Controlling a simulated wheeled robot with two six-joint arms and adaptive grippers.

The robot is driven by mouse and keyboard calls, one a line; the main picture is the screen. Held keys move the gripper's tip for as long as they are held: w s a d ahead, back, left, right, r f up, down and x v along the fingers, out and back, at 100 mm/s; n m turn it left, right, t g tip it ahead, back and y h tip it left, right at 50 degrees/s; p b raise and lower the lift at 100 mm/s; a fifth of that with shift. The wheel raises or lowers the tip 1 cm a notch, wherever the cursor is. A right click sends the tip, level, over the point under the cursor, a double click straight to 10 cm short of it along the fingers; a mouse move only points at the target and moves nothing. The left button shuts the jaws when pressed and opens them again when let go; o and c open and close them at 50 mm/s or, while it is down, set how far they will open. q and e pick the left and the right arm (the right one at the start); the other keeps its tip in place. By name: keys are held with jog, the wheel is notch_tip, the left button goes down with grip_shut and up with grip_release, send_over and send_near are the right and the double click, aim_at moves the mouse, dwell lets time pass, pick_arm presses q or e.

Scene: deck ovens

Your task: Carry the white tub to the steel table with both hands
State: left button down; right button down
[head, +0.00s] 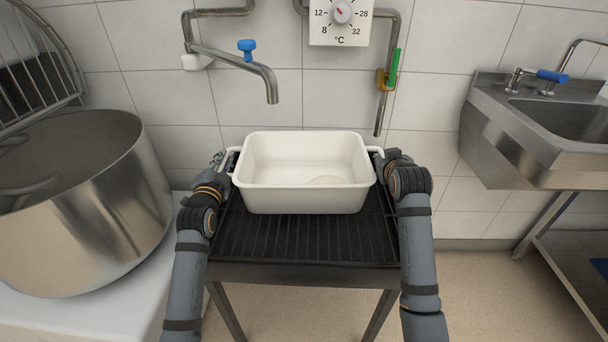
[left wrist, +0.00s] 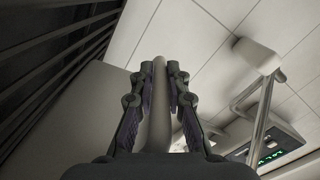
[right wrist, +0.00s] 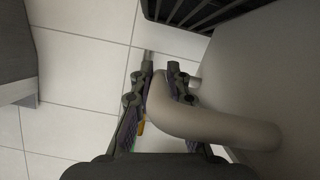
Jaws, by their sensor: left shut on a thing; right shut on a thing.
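The white tub (head: 304,198) is level at the dark slatted stand (head: 300,240), in the middle of the head view. I cannot tell whether its base touches the slats. Something pale and round lies on its floor at the right. My left gripper (head: 229,160) is shut on the handle at the tub's left end; in the left wrist view the handle (left wrist: 160,125) runs between the fingers. My right gripper (head: 384,158) is shut on the right-end handle, and the curved handle (right wrist: 205,122) shows in the right wrist view. No steel table is clearly identifiable.
A large steel pot (head: 85,210) stands close on the left, on a white surface (head: 100,305). A steel sink (head: 545,130) is on the right. A spout (head: 240,62) and pipes are on the tiled wall above the tub. Open floor (head: 470,290) lies between stand and sink.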

pick_arm(q)
jog(key=shift+r, duration=0.15)
pick_arm(e)
jog(key=shift+r, duration=0.2)
